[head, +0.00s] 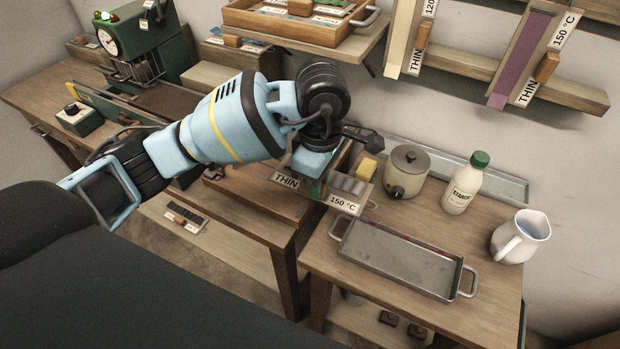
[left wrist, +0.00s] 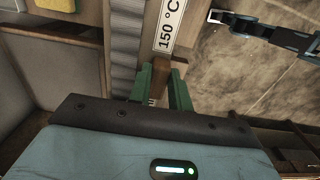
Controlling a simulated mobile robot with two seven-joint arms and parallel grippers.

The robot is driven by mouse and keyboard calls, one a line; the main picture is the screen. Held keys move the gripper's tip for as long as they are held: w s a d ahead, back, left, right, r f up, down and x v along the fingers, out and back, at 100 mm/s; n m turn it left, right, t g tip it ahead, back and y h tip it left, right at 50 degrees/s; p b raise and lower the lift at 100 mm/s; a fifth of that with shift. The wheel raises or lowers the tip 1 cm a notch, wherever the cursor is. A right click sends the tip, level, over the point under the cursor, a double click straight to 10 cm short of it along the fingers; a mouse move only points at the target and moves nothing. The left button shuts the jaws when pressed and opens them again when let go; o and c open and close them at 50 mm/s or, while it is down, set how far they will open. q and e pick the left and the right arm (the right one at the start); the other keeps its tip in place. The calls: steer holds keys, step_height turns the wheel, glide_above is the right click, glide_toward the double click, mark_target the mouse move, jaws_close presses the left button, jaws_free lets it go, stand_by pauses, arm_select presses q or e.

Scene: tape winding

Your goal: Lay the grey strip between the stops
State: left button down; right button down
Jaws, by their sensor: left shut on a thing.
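The grey strip (head: 350,186) shows in the head view as a ribbed grey band beside my left gripper, just above the right-hand bench, partly hidden by the gripper. It also shows in the left wrist view (left wrist: 127,50) as a long ribbed band next to a board with a "150 °C" label (left wrist: 168,25). My left gripper (left wrist: 166,82) has its green fingers shut on the brown wooden handle (left wrist: 179,66) of that board. In the head view, the labels "THIN" and "150 °C" (head: 344,204) hang by the gripper. I cannot make out the stops.
A grey metal tray (head: 400,264), a round pot (head: 407,172), a green-capped bottle (head: 463,185) and a white jug (head: 520,238) stand on the right bench. A yellow block (head: 367,169) is near the gripper. A green press (head: 140,45) stands at the left. Boards with strips hang on the wall.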

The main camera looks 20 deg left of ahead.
arm_select(q)
steer(key=shift+s+a+m, duration=0.35)
steer(key=shift+m, duration=0.45)
steer(key=s+a+m, duration=0.5)
steer(key=s+m, duration=0.3)
steer(key=m, duration=0.7)
steer(key=shift+s+a+f+m, duration=0.2)
steer(key=shift+s+a+m, duration=0.1)
steer(key=shift+a, duration=0.1)
